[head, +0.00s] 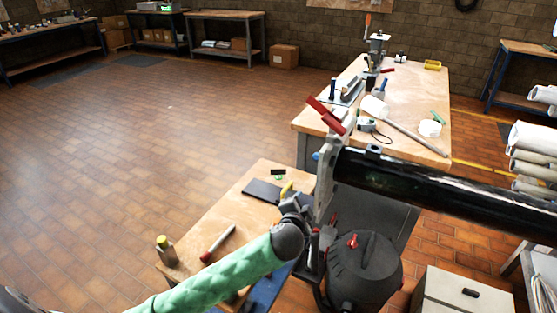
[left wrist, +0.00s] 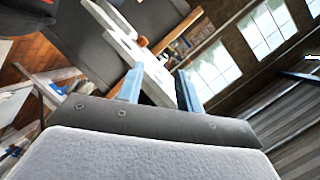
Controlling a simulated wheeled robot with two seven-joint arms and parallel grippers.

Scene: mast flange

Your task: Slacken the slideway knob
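The pale upright flange plate (head: 328,170) stands at the end of a long black mast tube (head: 430,178). My left gripper (head: 299,205), at the end of the green-sleeved arm, is close to the plate's lower left side. In the left wrist view its blue fingers (left wrist: 160,88) stand apart, with a pale bar (left wrist: 150,65) showing beyond and between them. Contact is unclear. My right gripper is not seen.
A low wooden bench (head: 215,210) with a red-handled tool (head: 218,243) and a bottle (head: 166,250) lies left of the plate. A black canister (head: 362,272) stands below the mast. A cluttered workbench (head: 430,145) is behind. Floor at left is clear.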

